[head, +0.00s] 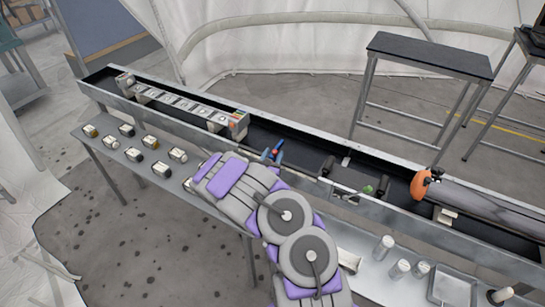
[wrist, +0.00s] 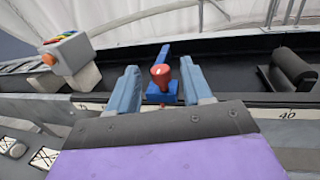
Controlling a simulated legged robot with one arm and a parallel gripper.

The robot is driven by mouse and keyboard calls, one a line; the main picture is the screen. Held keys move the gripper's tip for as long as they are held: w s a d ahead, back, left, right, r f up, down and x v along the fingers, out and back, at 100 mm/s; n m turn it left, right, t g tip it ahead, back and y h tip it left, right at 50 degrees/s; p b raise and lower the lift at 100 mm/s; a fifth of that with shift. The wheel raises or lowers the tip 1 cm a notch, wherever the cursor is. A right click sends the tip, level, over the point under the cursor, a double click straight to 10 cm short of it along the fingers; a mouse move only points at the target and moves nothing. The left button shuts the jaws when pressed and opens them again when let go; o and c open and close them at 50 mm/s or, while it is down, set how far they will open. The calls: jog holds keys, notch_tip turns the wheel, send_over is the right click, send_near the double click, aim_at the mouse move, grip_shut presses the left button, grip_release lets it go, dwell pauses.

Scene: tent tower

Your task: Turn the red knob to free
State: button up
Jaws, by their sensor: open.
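The red knob (wrist: 160,76) sits on a blue base (wrist: 162,93) inside the long metal trough. In the wrist view it stands between the two blue-grey fingers of my gripper (wrist: 162,88), which are apart with a gap on each side of the knob. In the head view the knob is a small red spot (head: 275,152) beside my blue fingertips (head: 271,155), at the trough's near side. Whether any finger touches the knob cannot be told. A blue lever-like part (wrist: 164,53) shows behind the knob.
The trough (head: 300,163) runs across the view. A box with coloured parts (head: 228,124) stands in it on the left, an orange wheel (head: 421,184) on the right. A shelf with several small blocks (head: 127,130) lies in front. A black-topped table (head: 430,55) stands behind.

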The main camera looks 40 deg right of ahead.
jog(key=p+v, duration=0.3)
jog(key=v, duration=1.4)
jog(key=shift+a, duration=0.25)
